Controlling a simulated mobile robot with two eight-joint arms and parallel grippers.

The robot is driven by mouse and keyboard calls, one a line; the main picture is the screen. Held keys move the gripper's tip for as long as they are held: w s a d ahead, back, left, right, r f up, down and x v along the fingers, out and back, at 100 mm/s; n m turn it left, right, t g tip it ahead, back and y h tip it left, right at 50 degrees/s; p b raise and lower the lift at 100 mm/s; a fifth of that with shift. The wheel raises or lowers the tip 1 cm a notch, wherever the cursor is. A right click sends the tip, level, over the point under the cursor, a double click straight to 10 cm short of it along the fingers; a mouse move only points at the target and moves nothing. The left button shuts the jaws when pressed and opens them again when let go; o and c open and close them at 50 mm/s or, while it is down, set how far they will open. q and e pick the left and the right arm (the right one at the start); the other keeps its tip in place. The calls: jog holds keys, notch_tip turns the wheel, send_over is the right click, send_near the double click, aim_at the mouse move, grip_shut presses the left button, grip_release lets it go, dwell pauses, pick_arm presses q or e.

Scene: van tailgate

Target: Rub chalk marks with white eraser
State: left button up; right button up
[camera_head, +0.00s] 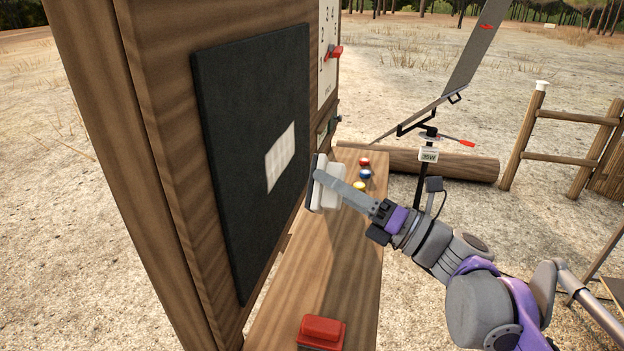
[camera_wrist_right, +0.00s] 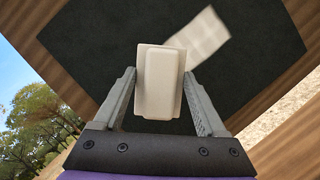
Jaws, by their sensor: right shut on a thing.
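The white eraser (camera_head: 328,186) is in my right gripper (camera_head: 322,181), beside the right edge of the chalkboard in the head view. In the right wrist view the eraser (camera_wrist_right: 160,82) sits between the two fingers of the right gripper (camera_wrist_right: 162,92), with the board behind it. The dark chalkboard (camera_head: 235,120) hangs upright on a wooden panel. A pale, roughly rectangular patch of chalk marks (camera_head: 281,157) is on its right half; it also shows in the right wrist view (camera_wrist_right: 203,40). The eraser appears apart from this patch. My left gripper is not in view.
A wooden ledge (camera_head: 340,265) runs below the board. A red block (camera_head: 321,332) lies at its near end; small red, blue and yellow balls (camera_head: 365,174) lie at its far end. A white panel with a red lever (camera_head: 332,52) is beyond the board.

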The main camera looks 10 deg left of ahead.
jog(key=shift+a, duration=0.3)
jog(key=a, duration=0.5)
jog(key=shift+w+a, duration=0.15)
jog(key=shift+a, duration=0.15)
jog(key=shift+a, duration=0.95)
dwell(0.5)
jog(key=shift+w, duration=0.1)
